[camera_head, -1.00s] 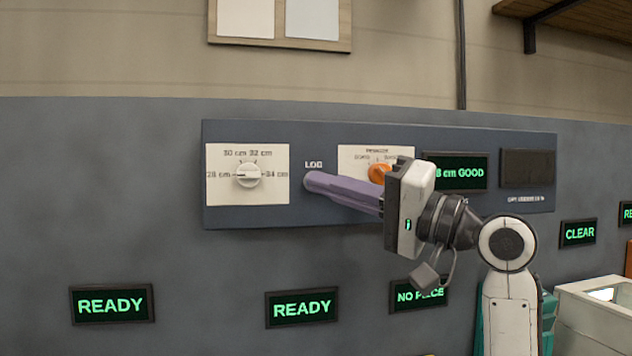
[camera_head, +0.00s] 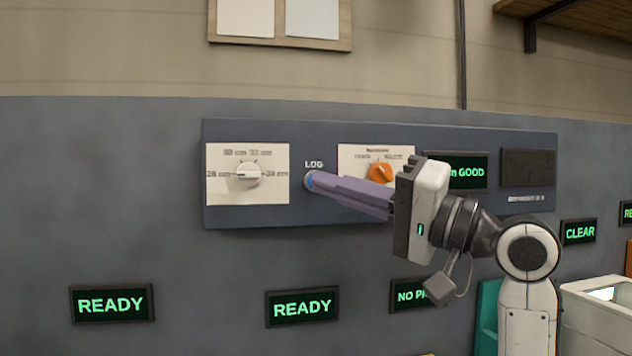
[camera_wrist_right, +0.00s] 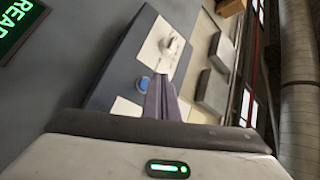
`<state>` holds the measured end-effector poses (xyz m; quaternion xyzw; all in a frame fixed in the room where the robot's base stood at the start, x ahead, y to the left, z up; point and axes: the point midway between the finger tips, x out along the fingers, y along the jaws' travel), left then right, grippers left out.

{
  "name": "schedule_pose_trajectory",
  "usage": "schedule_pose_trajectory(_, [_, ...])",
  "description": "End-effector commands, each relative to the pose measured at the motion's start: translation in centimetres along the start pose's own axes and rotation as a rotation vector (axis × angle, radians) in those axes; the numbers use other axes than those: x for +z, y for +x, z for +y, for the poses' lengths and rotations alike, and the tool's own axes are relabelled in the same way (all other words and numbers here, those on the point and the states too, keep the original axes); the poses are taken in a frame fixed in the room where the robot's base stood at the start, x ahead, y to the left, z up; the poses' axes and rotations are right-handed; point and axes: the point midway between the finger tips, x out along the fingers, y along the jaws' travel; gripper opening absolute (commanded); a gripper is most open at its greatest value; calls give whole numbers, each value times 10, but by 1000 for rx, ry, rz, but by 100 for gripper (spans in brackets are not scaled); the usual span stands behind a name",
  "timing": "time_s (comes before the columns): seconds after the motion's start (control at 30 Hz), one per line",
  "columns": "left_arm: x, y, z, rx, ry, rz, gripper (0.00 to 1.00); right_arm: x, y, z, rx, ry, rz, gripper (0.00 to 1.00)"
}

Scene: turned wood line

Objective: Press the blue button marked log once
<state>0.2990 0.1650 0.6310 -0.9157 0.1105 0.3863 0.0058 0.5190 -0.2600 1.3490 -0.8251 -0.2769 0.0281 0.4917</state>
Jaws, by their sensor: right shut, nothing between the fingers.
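The blue button (camera_head: 309,181) sits under the LOG label on the dark wall panel (camera_head: 270,215). In the head view only a blue sliver of it shows beside my fingertips. In the right wrist view the button (camera_wrist_right: 143,84) shows more fully, just left of the finger tips. My right gripper (camera_head: 316,182) is shut and empty, its purple fingers pointing left at the panel. Its tips overlap the button in the head view but look slightly apart from it in the wrist view (camera_wrist_right: 158,80). Whether they touch is unclear. My left gripper is out of view.
A white dial (camera_head: 248,174) is left of the button. An orange selector knob (camera_head: 381,173) is close above the fingers. A green GOOD display (camera_head: 468,172) is partly hidden by my right gripper. READY displays (camera_head: 302,307) are below the panel.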

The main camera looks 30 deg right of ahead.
Motion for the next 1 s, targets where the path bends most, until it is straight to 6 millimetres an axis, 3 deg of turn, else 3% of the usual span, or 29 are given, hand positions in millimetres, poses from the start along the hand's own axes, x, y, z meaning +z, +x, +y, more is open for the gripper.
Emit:
schedule_pose_trajectory(0.4, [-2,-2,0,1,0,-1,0,19,-26,-19,0,-2,0,0])
schedule_pose_trajectory(1.0, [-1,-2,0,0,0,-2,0,20,-27,-20,0,-1,0,0])
